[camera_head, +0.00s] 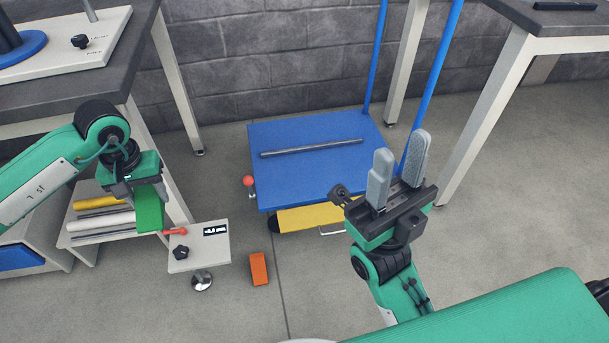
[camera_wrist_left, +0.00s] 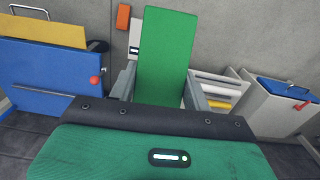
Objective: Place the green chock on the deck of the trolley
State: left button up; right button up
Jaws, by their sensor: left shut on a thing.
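The green chock (camera_head: 150,211) is a plain green block held in my left gripper (camera_head: 146,190), at the left of the head view. The left wrist view shows the chock (camera_wrist_left: 165,52) between the two grey fingers. The trolley's blue deck (camera_head: 300,185) is to the right of the left gripper and low over the floor; it also shows at the left of the left wrist view (camera_wrist_left: 50,80). A metal bar (camera_head: 311,147) lies on the deck. My right gripper (camera_head: 398,168) is open and empty, in front of the deck's right front corner.
An orange block (camera_head: 259,268) lies on the floor in front of the trolley. A small stand with a display (camera_head: 200,248) and a shelf of strips (camera_head: 105,225) are near the left gripper. Blue handle posts (camera_head: 375,55) rise from the trolley's back. Workbenches stand on both sides.

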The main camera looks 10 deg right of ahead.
aim_at(317, 170)
jog(key=k+l+z, duration=0.1)
jog(key=k+z, duration=0.3)
jog(key=k, duration=0.2)
jog(key=i+z, duration=0.1)
jog(key=z, duration=0.3)
jog(key=i+j+z, duration=0.1)
jog(key=z, duration=0.35)
jog(key=i+j+z, duration=0.1)
jog(key=z, duration=0.3)
jog(key=i+j, duration=0.3)
jog(key=j, duration=0.15)
jog(key=i+j, duration=0.25)
jog(key=j, duration=0.15)
jog(key=i+j, duration=0.3)
jog(key=j, duration=0.15)
